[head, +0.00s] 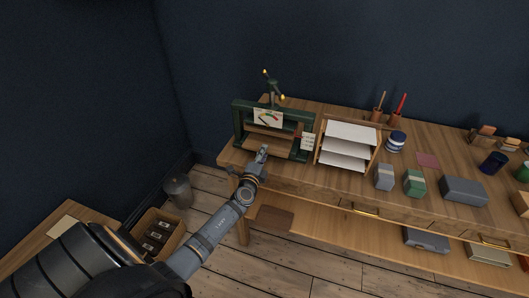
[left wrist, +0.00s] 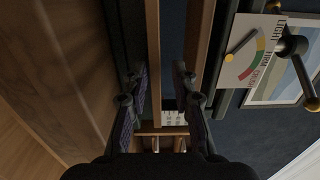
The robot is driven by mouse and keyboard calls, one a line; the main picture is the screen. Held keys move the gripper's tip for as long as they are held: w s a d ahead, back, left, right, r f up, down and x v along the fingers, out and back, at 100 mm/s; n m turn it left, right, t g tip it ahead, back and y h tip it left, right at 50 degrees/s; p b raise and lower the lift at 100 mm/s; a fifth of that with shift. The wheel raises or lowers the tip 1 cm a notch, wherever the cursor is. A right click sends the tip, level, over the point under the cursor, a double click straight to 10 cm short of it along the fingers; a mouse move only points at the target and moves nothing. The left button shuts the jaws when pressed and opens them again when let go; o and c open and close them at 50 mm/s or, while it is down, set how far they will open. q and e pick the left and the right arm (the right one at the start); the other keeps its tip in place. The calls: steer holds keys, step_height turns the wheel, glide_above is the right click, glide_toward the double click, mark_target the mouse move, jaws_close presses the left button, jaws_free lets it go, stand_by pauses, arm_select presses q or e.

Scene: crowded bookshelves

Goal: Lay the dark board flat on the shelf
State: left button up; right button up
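A dark brown board (head: 275,218) lies flat at the left end of the lower shelf (head: 330,233), below the tabletop. My left gripper (head: 263,150) is at the front of a green press (head: 240,118) on the tabletop, away from that board. In the left wrist view the left gripper (left wrist: 162,92) is open, its two fingers apart. A wooden strip (left wrist: 152,50) of the press shows between the fingers, with a dark gap beside it. I see nothing held. My right gripper is not in view.
A dial card (head: 268,117) is on the press. A paper rack (head: 347,145) stands just right of it. Small boxes (head: 414,183) line the tabletop further right. A crate (head: 158,238) and a bin (head: 179,191) stand on the floor left. The lower shelf's middle is clear.

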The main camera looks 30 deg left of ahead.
arm_select(q)
jaws_close()
stand_by(0.4)
step_height(320, 180, up, 3)
steer(key=p, duration=0.2)
steer(key=shift+p, duration=0.3)
steer(key=shift+f, duration=0.2)
steer(key=s+d+r+p, duration=0.1)
steer(key=s+d+r, duration=0.1)
steer(key=s, duration=0.4)
steer(key=s+d+r+p, duration=0.1)
steer(key=s+r+p, duration=0.1)
steer(key=s, duration=0.5)
steer(key=shift+s+d+r, duration=0.3)
steer(key=shift+d+r, duration=0.05)
steer(key=shift+r, duration=0.15)
